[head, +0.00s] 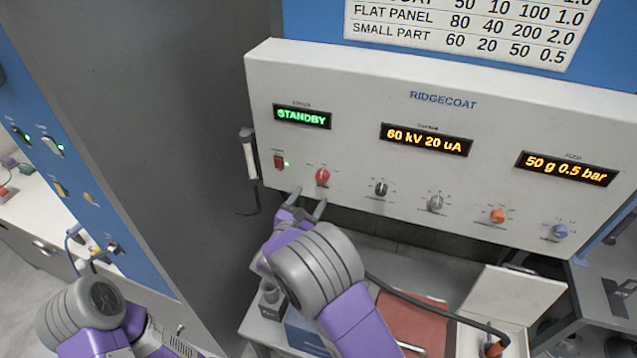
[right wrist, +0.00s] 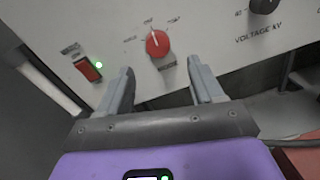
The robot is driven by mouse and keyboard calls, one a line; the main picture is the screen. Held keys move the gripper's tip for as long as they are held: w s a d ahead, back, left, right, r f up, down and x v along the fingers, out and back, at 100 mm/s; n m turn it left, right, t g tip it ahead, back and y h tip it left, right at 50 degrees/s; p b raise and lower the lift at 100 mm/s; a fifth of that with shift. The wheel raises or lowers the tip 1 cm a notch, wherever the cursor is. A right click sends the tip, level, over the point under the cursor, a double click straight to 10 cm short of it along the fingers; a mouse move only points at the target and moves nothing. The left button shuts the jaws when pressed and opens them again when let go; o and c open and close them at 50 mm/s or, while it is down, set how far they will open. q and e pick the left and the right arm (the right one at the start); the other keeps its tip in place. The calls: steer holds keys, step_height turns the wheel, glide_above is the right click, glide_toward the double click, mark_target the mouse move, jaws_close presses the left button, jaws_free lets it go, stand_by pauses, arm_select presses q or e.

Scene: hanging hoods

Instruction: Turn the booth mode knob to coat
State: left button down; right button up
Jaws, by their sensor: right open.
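The red booth mode knob (head: 322,176) is on the lower left of the white Ridgecoat panel (head: 345,125). In the right wrist view the knob (right wrist: 158,43) sits ahead of the fingers, between their lines, with its white pointer toward the upper left, near the middle label. The label text is too small to read surely. The status display (head: 302,117) reads STANDBY. My right gripper (head: 306,197) is open and empty, just below the knob and apart from it; its two fingers also show in the right wrist view (right wrist: 160,88). My left gripper (head: 88,247) is at the lower left, away from the panel.
A red rocker switch (head: 279,162) with a lit green lamp is left of the knob. A black knob (head: 381,188), grey knob (head: 435,202), orange knob (head: 498,216) and blue knob (head: 560,231) run rightward. A handle (head: 249,155) hangs on the panel's left edge.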

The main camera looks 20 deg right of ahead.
mark_target(321, 179)
steer(key=p+x, duration=0.1)
steer(key=x, duration=0.6)
steer(key=shift+w+r+p, duration=0.2)
steer(key=shift+w+p, duration=0.1)
steer(key=shift+p, duration=0.05)
steer(key=c, duration=1.1)
steer(key=shift+o, duration=0.2)
steer(key=shift+f+m+b, duration=0.1)
steer(key=shift+m+b, duration=0.2)
steer(key=shift+b, duration=0.45)
steer(key=m+b, duration=1)
steer(key=b, duration=1)
steer(key=shift+s+d+f+y, duration=0.1)
steer(key=shift+d+y, duration=0.05)
steer(key=shift+y, duration=0.25)
steer(key=shift+m+b, duration=0.6)
steer(key=shift+b, duration=0.35)
steer(key=shift+r, duration=0.2)
